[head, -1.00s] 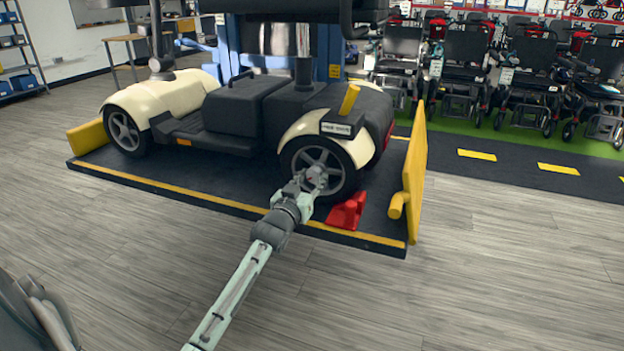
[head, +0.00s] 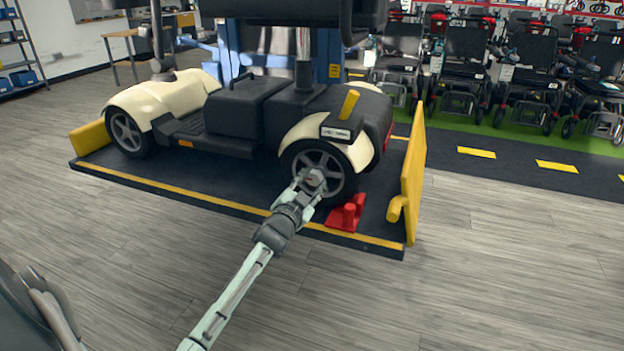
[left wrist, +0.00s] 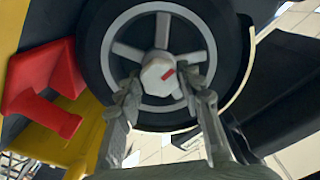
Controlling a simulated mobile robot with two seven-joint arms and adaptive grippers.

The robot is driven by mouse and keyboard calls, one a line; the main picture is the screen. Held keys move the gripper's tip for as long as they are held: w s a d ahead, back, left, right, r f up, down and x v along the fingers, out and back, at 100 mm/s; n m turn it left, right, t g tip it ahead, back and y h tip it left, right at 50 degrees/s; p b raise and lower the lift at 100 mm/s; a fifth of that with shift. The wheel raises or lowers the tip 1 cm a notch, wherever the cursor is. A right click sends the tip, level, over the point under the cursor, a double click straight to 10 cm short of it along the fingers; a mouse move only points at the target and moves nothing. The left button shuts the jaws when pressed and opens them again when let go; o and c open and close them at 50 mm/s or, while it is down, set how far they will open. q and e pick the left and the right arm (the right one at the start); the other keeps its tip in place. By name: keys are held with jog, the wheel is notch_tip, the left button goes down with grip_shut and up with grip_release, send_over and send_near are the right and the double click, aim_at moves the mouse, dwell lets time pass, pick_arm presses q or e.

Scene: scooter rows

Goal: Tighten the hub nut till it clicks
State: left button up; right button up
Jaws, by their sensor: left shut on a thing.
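The hub nut (left wrist: 158,75) is a pale grey hexagon with a red mark on its face, at the centre of the spoked wheel (left wrist: 133,35) in the left wrist view. In the head view this wheel (head: 335,185) is the cream scooter's near right one. My left gripper (head: 312,181) reaches it from the front. In the left wrist view its two fingers (left wrist: 162,92) stand on either side of the nut, shut on it. The exact contact at the fingertips is hard to see. My right gripper is not in view.
The scooter (head: 235,110) stands on a dark platform (head: 220,188) with a yellow edge stripe. A red chock (head: 347,213) sits beside the wheel, and a yellow end plate (head: 413,185) stands to its right. The wooden floor in front is open.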

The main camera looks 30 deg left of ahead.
pick_arm(q)
jog(key=m, duration=0.3)
jog(key=shift+m, duration=0.4)
jog(key=m, duration=0.3)
jog(key=shift+m, duration=0.3)
jog(key=m, duration=0.6)
jog(key=shift+m, duration=0.3)
jog(key=o, duration=1.2)
jog(key=shift+c, duration=0.2)
jog(key=shift+s, duration=0.15)
jog(key=v, duration=1.1)
jog(key=shift+s, duration=0.35)
